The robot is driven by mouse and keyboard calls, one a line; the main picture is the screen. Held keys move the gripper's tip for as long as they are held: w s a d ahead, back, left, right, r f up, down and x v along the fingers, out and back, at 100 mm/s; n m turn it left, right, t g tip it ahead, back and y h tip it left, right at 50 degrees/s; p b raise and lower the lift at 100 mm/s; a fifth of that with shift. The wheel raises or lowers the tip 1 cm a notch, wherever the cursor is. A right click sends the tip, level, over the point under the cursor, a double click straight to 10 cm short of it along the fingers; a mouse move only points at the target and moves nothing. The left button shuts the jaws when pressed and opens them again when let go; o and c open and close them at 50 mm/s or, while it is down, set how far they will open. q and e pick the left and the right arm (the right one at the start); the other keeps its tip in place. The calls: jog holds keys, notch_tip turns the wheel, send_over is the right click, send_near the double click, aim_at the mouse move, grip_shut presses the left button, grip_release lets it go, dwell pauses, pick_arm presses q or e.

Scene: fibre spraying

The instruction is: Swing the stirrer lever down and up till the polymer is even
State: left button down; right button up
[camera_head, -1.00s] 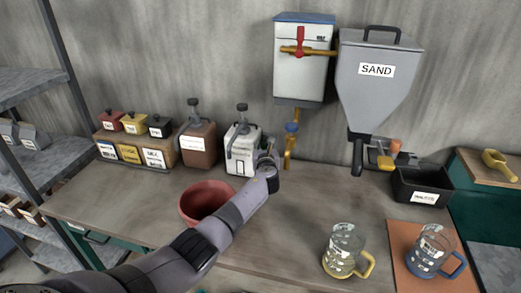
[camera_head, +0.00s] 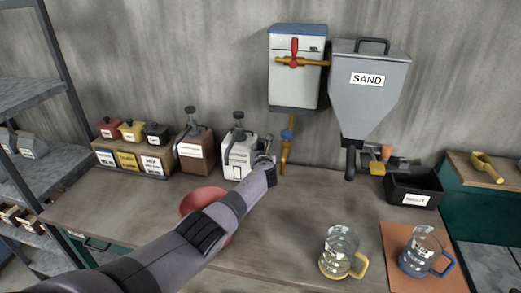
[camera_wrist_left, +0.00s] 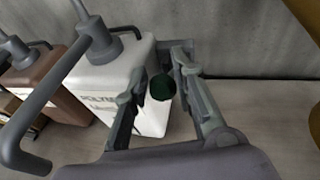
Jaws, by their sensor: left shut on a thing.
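The white polymer canister (camera_head: 238,158) stands on the bench against the wall, with a grey pump head on top. It also shows in the wrist view (camera_wrist_left: 118,78), its label partly hidden by a finger. My left gripper (camera_head: 267,158) is at the canister's right side. In the wrist view, my left gripper (camera_wrist_left: 160,84) has its fingers on either side of a dark green knob (camera_wrist_left: 161,88), seemingly the stirrer lever's end, and is shut on it. The rest of the lever is hidden. The polymer inside cannot be seen. My right gripper is not in view.
A brown canister (camera_head: 194,149) stands left of the white one. A red bowl (camera_head: 197,201) is partly hidden behind my left arm. A yellow tap (camera_head: 285,155) hangs close right of the gripper. Two glass jugs stand at the front right.

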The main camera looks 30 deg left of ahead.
pick_arm(q)
jog(key=c, duration=1.8)
grip_release()
jog(key=shift+w+r, duration=0.25)
jog(key=shift+r, duration=0.35)
jog(key=o, duration=0.4)
jog(key=shift+w+d+f, duration=0.1)
jog(key=shift+f, duration=0.25)
jog(key=shift+o, duration=0.5)
jog(key=shift+s+f, duration=0.1)
jog(key=shift+s, duration=0.1)
jog(key=shift+s+d, duration=0.25)
jog(key=shift+s, duration=0.2)
jog(key=v, duration=0.7)
jog(key=shift+w, duration=0.1)
